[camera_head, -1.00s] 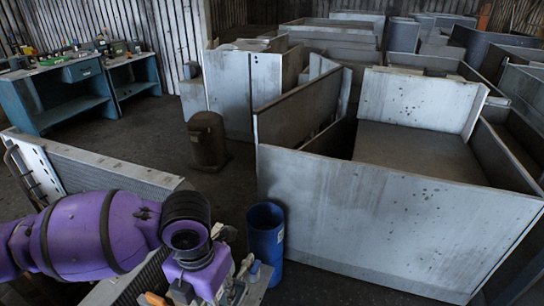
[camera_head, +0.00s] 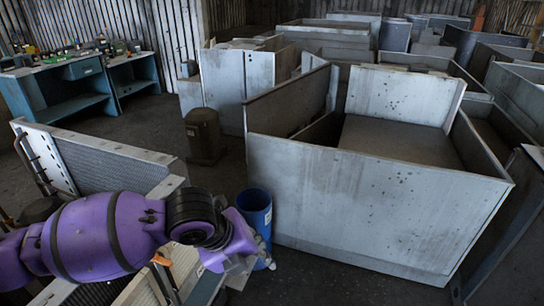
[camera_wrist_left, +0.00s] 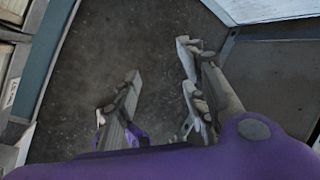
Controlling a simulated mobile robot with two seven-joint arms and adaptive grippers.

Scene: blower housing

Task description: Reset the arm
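My left arm, purple with black joint rings, comes in from the left in the head view. Its gripper (camera_head: 258,262) hangs at the lower middle, in front of the blue bin in the picture, and is partly hidden by my wrist. In the left wrist view, the two fingers of my left gripper (camera_wrist_left: 158,78) stand apart with bare dark floor between them. Nothing is held. My right arm and gripper are in neither view.
A blue bin (camera_head: 254,205) stands beside a large grey metal enclosure (camera_head: 370,205). A dark brown canister (camera_head: 204,135) stands behind the bin. A grey metal panel unit (camera_head: 105,165) is at the left. Teal workbenches (camera_head: 62,95) stand at the back left. Dark floor lies between them.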

